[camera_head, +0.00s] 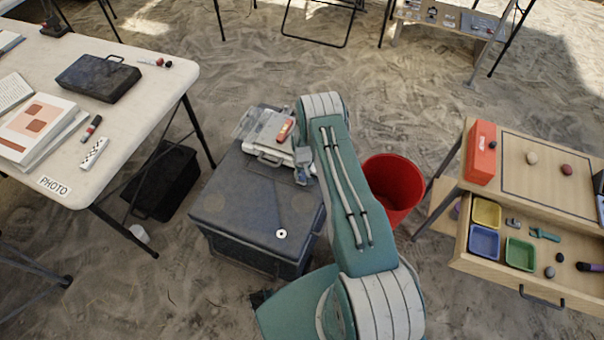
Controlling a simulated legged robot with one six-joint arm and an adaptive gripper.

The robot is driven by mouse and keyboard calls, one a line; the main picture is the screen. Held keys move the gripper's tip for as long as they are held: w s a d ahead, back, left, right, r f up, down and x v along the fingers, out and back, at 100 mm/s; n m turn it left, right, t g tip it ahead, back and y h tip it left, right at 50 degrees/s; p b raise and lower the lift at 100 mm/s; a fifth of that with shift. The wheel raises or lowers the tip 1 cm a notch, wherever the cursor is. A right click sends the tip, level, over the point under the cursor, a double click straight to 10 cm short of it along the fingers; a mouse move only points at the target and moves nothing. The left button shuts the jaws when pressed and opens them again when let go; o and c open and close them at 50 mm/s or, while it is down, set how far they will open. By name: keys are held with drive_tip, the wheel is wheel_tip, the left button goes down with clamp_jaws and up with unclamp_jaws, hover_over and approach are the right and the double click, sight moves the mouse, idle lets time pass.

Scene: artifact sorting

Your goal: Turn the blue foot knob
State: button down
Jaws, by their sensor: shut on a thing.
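My arm rises from the bottom and bends down beside the instrument. My gripper (302,178) is small and partly hidden behind the arm, at the instrument's front right corner. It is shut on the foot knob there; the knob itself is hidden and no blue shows.
A red bucket (393,188) stands close to the right of my arm. A white table (130,130) is at left, above a black crate (162,180). A wooden desk (530,205) with an open drawer is at right. A small ring (281,234) lies on the box lid.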

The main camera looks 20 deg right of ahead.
sight(302, 174)
drive_tip(key=m, duration=0.4)
drive_tip(key=shift+f, duration=0.1)
drive_tip(key=m, duration=0.4)
drive_tip(key=shift+s+m, duration=0.1)
drive_tip(key=shift+m, duration=0.2)
idle(0.4)
drive_tip(key=shift+c, duration=1.7)
unclamp_jaws()
wheel_tip(302, 174, up, 12)
